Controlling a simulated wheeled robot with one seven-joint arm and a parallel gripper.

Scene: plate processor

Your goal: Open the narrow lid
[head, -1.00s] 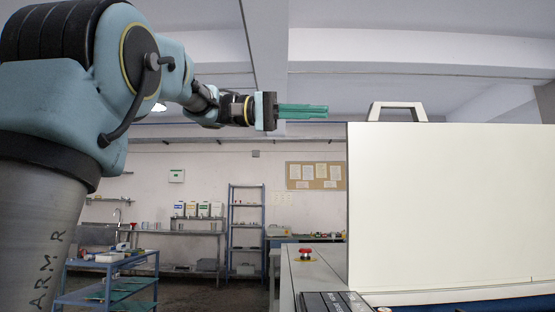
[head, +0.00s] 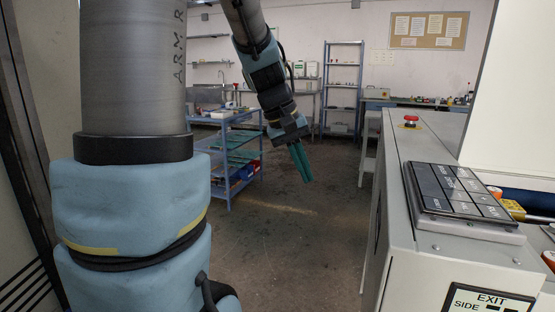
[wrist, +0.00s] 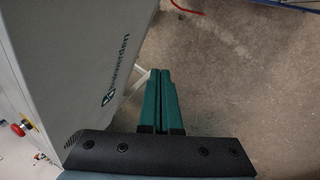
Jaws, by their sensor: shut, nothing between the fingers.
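My gripper (head: 307,178) is shut and empty, its two green fingers side by side and pointing down over open floor. It hangs left of the grey machine (head: 395,190), clear of it. In the wrist view the shut fingers (wrist: 161,78) point toward the floor, with the machine's side on the left. A large pale upright panel (head: 520,105) stands on the machine at the right edge and is cut off by the frame. I cannot tell whether it is the narrow lid. No other lid is clearly visible.
A black button panel (head: 460,192) and a red emergency stop (head: 411,119) are on the machine's top. A blue cart (head: 230,155) and a blue shelf rack (head: 341,90) stand behind. The floor between cart and machine is clear.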

